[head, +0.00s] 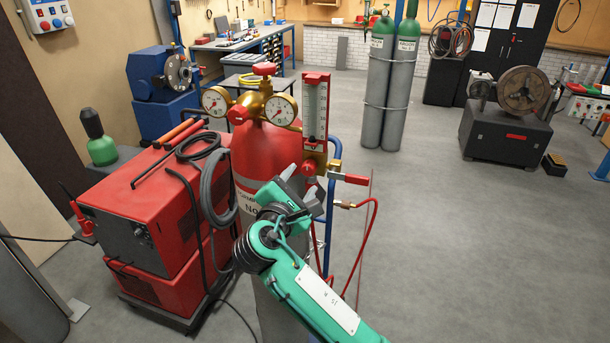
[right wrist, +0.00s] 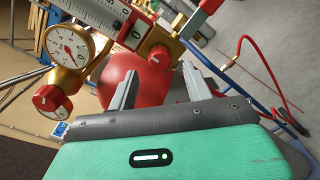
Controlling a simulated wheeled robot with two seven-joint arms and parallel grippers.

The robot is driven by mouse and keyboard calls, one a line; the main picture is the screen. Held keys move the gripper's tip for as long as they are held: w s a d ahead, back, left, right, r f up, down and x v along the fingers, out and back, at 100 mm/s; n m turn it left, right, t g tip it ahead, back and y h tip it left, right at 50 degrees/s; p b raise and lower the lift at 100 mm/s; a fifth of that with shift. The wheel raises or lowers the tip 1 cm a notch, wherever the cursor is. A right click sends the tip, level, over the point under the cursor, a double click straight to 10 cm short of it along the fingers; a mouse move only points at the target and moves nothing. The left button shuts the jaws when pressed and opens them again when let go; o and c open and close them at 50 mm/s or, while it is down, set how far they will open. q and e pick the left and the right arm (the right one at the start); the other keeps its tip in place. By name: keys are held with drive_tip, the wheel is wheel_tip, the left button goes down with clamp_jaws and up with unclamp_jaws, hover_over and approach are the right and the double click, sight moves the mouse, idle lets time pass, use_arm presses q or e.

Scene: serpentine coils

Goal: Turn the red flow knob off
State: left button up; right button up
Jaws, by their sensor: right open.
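The red flow knob (head: 309,168) is at the foot of the upright flowmeter (head: 315,108), on a brass block. In the right wrist view the red flow knob (right wrist: 158,57) shows just beyond and between the fingertips. My right gripper (head: 304,184) is just below and in front of the knob, open. Its two grey fingers show apart in the right wrist view (right wrist: 161,85), with nothing between them. Whether a finger touches the knob, I cannot tell. My left gripper is out of view.
Close by are a red regulator knob (head: 237,115), two gauges, a red-handled valve (head: 356,179) and a red hose (head: 366,228). The red cylinder (head: 262,165) stands behind my gripper. A red welding machine (head: 150,230) is at left.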

drive_tip(key=v, duration=0.9)
drive_tip(key=shift+s, duration=0.35)
drive_tip(key=shift+a, duration=0.1)
